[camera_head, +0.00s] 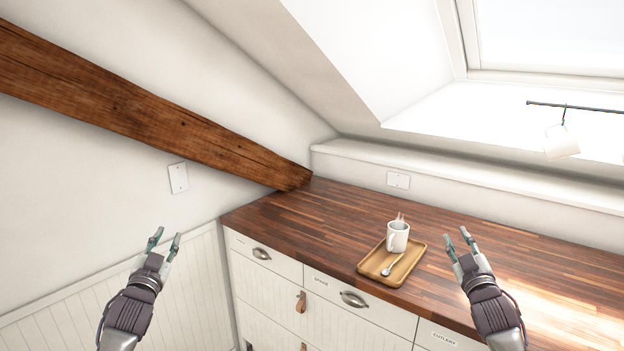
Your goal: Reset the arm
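My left gripper (164,243) is at the lower left, in front of the white panelled wall and left of the cabinet. Its fingers are apart with nothing between them. My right gripper (457,241) is over the wooden counter, just right of the wooden tray (407,268). Its fingers are apart and empty. Neither gripper touches the tray or the white mug (397,237) that stands on it. A spoon (389,268) lies on the tray in front of the mug.
The dark wooden counter (300,215) has free room left and behind the tray. White drawers (330,295) with metal handles are below it. A sloping wooden beam (150,118) meets the counter's back left corner.

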